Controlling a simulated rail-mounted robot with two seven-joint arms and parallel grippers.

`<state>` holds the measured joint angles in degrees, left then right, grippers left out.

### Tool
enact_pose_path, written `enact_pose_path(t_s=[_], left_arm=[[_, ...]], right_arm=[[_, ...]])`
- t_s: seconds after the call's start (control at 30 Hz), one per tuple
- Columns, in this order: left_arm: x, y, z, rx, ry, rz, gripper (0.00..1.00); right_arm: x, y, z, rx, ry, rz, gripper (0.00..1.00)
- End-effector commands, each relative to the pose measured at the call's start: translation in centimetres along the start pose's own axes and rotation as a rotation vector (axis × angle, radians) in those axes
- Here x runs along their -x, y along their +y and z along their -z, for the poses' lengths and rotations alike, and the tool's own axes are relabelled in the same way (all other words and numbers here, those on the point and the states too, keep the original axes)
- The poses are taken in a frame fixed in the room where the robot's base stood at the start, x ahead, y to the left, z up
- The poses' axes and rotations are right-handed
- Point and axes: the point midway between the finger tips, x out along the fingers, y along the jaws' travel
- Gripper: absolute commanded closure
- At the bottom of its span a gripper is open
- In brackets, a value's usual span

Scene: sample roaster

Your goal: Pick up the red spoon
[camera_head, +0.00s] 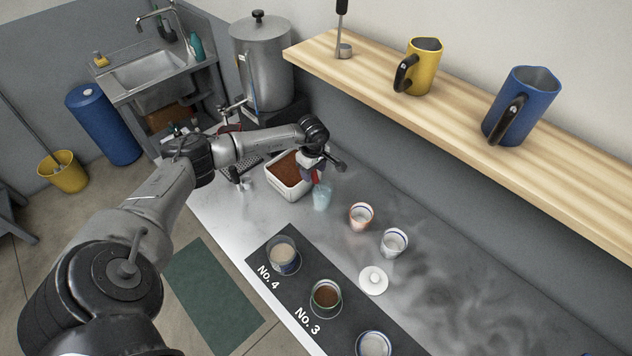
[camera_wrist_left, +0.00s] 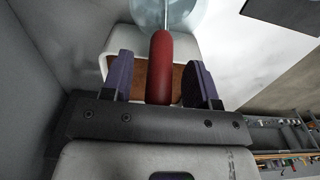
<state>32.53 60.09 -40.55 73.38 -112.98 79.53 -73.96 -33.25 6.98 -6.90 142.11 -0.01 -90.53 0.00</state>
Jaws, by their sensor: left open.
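The red spoon's handle (camera_wrist_left: 160,66) stands between the two purple finger pads of my left gripper (camera_wrist_left: 160,80) in the left wrist view, with a gap on each side. The spoon's thin shaft runs into a clear glass (camera_wrist_left: 150,12). In the head view the glass (camera_head: 322,198) looks pale blue and stands by the white tub. The left gripper (camera_head: 318,172) is open around the handle, just above the glass. The spoon's lower end is hard to make out. My right gripper is not in view.
A white tub (camera_head: 285,193) of brown grounds is right beside the glass. Cups (camera_head: 360,216) (camera_head: 394,242) and a white lid (camera_head: 373,281) stand to the right. A black mat (camera_head: 262,236) holds several cups. A wooden shelf (camera_head: 460,140) with jugs overhangs the back.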

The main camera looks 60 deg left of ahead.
Motion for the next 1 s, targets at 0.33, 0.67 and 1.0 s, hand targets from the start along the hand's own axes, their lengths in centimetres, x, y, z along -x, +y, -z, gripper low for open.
enact_pose_path(t_s=[0.33,0.67,1.0], left_arm=[[-0.02,0.0,0.0,0.001,0.0,0.0,0.59],[0.0,0.0,0.0,0.001,-0.001,0.0,0.91],[0.05,0.02,0.01,0.001,-0.001,-0.001,1.0]], right_arm=[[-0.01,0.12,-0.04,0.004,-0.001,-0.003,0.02],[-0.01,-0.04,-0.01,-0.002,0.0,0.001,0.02],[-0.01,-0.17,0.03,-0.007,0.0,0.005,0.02]])
